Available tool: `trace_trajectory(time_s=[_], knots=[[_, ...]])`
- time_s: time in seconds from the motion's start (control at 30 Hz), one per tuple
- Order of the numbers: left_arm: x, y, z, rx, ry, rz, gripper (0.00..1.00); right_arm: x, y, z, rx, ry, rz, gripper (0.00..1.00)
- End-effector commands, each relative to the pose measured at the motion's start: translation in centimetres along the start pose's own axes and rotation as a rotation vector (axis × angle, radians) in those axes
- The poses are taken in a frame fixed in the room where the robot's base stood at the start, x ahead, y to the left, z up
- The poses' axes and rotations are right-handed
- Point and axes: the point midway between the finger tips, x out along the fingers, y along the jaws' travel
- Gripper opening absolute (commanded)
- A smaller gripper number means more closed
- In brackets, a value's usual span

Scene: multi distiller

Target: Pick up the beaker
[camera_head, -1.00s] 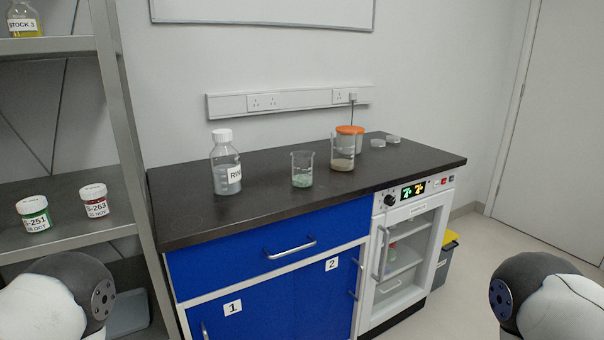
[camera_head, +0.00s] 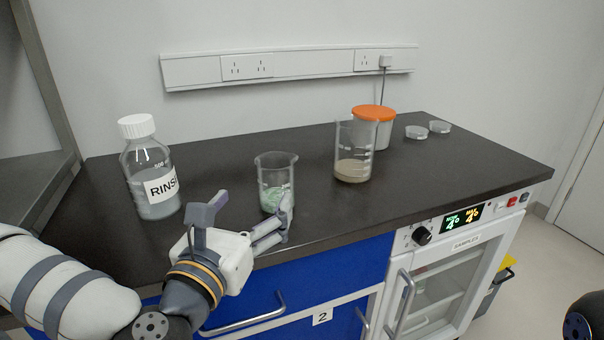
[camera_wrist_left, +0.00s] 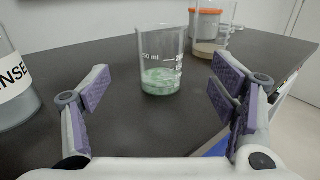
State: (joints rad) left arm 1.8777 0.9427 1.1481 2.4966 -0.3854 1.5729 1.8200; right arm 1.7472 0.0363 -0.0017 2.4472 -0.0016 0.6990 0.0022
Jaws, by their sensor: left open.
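A small glass beaker with green-white contents (camera_head: 274,184) stands upright near the front of the dark bench top. A second, taller beaker with tan contents (camera_head: 354,152) stands behind it to the right. My left gripper (camera_head: 250,212) is open and empty, low over the bench front, just short of the green beaker; one finger overlaps its lower right side in the head view. In the left wrist view the green beaker (camera_wrist_left: 161,62) is ahead, between the open fingers (camera_wrist_left: 165,92) but beyond their tips. The tan beaker (camera_wrist_left: 211,45) shows farther back. My right gripper is out of view.
A RINSE bottle with a white cap (camera_head: 150,172) stands left of my left gripper. An orange-lidded tub (camera_head: 373,126) and two small clear dishes (camera_head: 416,132) are at the back right. The bench top (camera_head: 460,160) is clear at right.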

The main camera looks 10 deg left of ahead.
Motion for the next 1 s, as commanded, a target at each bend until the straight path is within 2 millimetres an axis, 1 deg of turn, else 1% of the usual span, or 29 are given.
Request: trace_trajectory(time_s=[0.03,0.07,0.1,0.2,0.37,0.53,0.63,0.83,0.87,0.9,0.97,1.0], knots=[[1.1,0.1,-0.7,-0.005,0.004,0.005,0.79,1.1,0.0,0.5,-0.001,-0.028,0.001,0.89],[1.8,0.1,-0.9,-0.005,0.007,0.004,0.79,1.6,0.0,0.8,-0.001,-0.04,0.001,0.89],[2.7,0.1,-0.5,-0.002,0.003,0.004,0.79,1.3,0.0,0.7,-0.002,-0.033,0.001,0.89],[4.8,0.0,-0.1,-0.001,0.0,0.001,0.79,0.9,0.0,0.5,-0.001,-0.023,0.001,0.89],[6.8,-0.1,0.0,0.0,0.001,0.0,0.79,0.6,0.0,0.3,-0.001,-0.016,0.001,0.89],[10.1,-0.3,0.2,0.001,0.001,-0.001,0.79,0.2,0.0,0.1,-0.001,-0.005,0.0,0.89],[11.2,-0.3,0.0,0.001,0.004,-0.002,0.79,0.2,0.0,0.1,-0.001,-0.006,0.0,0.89],[11.5,-0.3,-0.1,0.001,0.005,-0.003,0.79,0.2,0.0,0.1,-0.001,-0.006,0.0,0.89],[11.4,-0.3,-0.1,0.001,0.005,-0.003,0.77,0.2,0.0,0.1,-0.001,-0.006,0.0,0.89],[11.4,-0.3,-0.1,0.001,0.005,-0.003,0.68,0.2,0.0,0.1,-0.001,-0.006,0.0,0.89],[11.4,-0.3,-0.1,0.001,0.005,-0.003,0.54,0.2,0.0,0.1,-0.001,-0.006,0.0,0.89],[11.4,-0.3,-0.1,0.001,0.005,-0.003,0.45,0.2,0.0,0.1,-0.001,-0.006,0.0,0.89]])
